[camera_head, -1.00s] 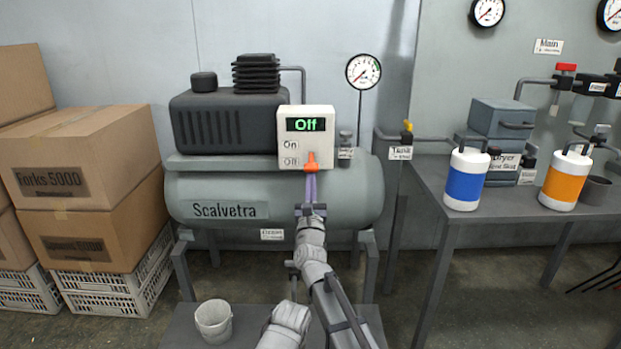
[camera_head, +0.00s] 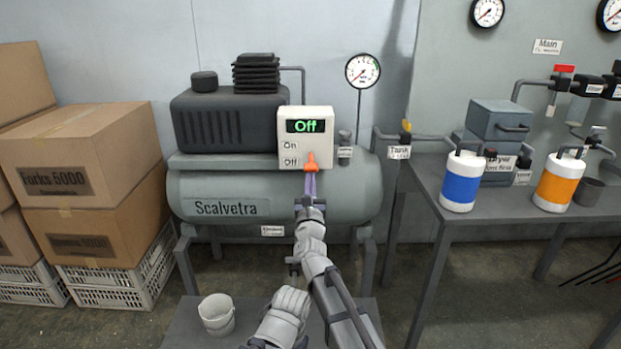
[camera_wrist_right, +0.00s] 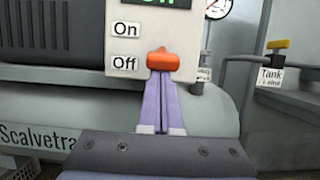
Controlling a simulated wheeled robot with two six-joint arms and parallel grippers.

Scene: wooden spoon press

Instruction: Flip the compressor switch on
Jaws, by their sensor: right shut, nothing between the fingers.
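The compressor (camera_head: 275,190) is a grey tank with a dark motor housing and a "Scalvetra" label. A white switch box (camera_head: 292,112) on its front shows a green "Off" on its display. Labels "On" above and "Off" below sit at the box's left. The orange switch lever (camera_head: 311,162) is down, level with "Off"; it also shows in the right wrist view (camera_wrist_right: 163,60). My right gripper (camera_head: 311,174) is shut, its purple fingertips (camera_wrist_right: 160,78) at the lever's underside. I cannot tell whether they touch.
A white bucket (camera_head: 216,316) stands on a low grey surface in front. Cardboard boxes (camera_head: 75,150) on white crates (camera_head: 130,285) fill the left. A grey table (camera_head: 425,195) at the right holds a blue-banded canister (camera_head: 462,182) and an orange-banded one (camera_head: 560,182).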

